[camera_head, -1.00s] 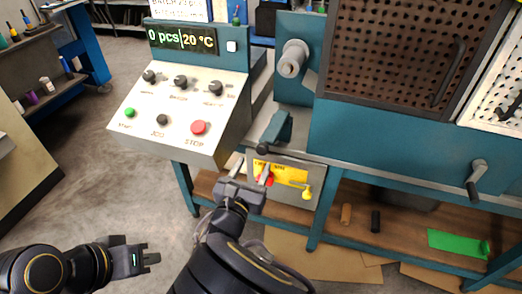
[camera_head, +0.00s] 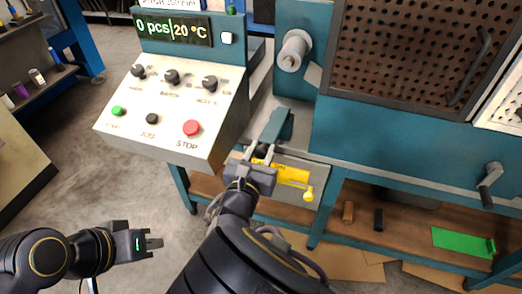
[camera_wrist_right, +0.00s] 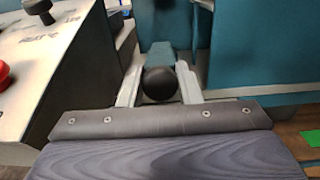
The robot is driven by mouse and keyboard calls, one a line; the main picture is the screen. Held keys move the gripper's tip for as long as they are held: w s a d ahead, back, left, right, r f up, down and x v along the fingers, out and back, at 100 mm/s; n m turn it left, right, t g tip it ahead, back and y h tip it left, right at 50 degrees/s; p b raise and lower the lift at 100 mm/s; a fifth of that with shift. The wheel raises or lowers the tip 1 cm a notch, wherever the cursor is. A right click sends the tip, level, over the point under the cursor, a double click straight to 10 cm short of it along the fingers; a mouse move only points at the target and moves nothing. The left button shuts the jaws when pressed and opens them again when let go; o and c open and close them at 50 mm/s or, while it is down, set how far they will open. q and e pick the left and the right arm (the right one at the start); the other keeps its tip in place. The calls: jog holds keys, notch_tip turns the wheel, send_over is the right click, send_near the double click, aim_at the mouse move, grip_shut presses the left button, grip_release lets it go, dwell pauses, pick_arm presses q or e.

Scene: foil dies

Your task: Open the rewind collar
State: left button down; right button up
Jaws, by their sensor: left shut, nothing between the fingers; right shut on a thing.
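A teal lever (camera_head: 279,122) ends in a black ball knob (camera_wrist_right: 160,84), low on the front of the teal machine. My right gripper (camera_head: 264,156) reaches it from below and is shut on the knob. In the right wrist view the two fingers (camera_wrist_right: 158,88) stand on either side of the ball. A grey round spindle end (camera_head: 294,52) sticks out of the machine above the lever. No part is labelled as the rewind collar. My left gripper (camera_head: 153,243) is shut and empty over the floor at the lower left.
A control panel (camera_head: 172,110) with knobs and a red STOP button (camera_head: 191,128) stands close left of my right gripper. A yellow-labelled plate (camera_head: 293,175) lies just right of it. A crank handle (camera_head: 489,185) is at the far right. Open floor surrounds my left gripper.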

grip_shut()
jog(key=r+p, duration=0.1)
jog(key=p, duration=0.1)
jog(key=r+g+p, duration=0.1)
jog(key=p, duration=0.1)
jog(key=r+p, duration=0.2)
jog(key=shift+w+d+g+y, duration=0.15)
jog(key=shift+w+g+y, duration=0.15)
jog(key=shift+w, duration=0.1)
jog(key=shift+w+p, duration=0.1)
jog(key=shift+p, duration=0.25)
jog(key=shift+f, duration=0.15)
jog(key=o, duration=0.6)
grip_release()
jog(key=v, duration=0.8)
